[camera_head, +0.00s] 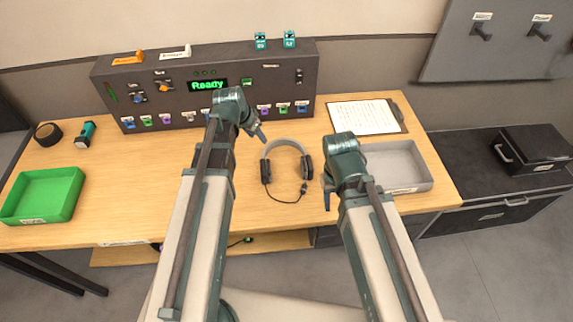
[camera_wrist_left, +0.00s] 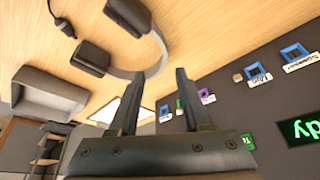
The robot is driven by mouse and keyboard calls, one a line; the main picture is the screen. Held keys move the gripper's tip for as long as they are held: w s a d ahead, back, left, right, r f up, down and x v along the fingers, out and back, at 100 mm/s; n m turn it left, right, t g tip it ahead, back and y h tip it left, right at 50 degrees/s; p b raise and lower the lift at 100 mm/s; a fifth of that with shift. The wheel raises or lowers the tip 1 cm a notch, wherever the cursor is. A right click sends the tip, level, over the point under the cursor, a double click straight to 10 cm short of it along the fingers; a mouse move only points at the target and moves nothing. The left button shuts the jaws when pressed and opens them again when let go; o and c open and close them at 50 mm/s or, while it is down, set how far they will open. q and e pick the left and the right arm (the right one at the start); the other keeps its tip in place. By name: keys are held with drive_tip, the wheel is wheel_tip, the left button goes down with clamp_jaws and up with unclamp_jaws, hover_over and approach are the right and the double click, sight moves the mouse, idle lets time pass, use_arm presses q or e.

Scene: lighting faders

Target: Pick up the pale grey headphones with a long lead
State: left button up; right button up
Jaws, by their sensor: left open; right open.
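The pale grey headphones (camera_head: 287,142) lie on the wooden desk between my two arms, with the band toward the control panel and dark ear cups toward me. Their dark lead curls on the desk just below the cups. In the left wrist view the headphones (camera_wrist_left: 163,52) show at the top, beyond the fingertips. My left gripper (camera_head: 261,134) is open above and left of the band, apart from it; its spread, empty fingers (camera_wrist_left: 159,73) show in the left wrist view. My right gripper (camera_head: 327,190) is open, right of the right ear cup; its fingers are partly hidden.
The dark control panel (camera_head: 240,99) with a green "Ready" display stands behind the headphones. A grey tray (camera_head: 422,183) is right, partly behind my right arm, with a clipboard (camera_head: 363,117) behind it. A green tray (camera_head: 72,197) sits far left. Desk around the headphones is clear.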

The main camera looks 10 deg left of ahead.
sight(265, 150)
use_arm(q)
drive_tip(key=b+x, duration=0.7)
drive_tip(key=x, duration=0.1)
drive_tip(key=shift+a+f, duration=0.1)
drive_tip(key=shift+f, duration=0.15)
drive_tip(key=b+x, duration=0.5)
drive_tip(key=shift+a+f, duration=0.2)
drive_tip(key=shift+a, duration=0.15)
drive_tip(key=shift+r, duration=0.1)
drive_tip(key=shift+c, duration=0.2)
clamp_jaws()
idle(0.7)
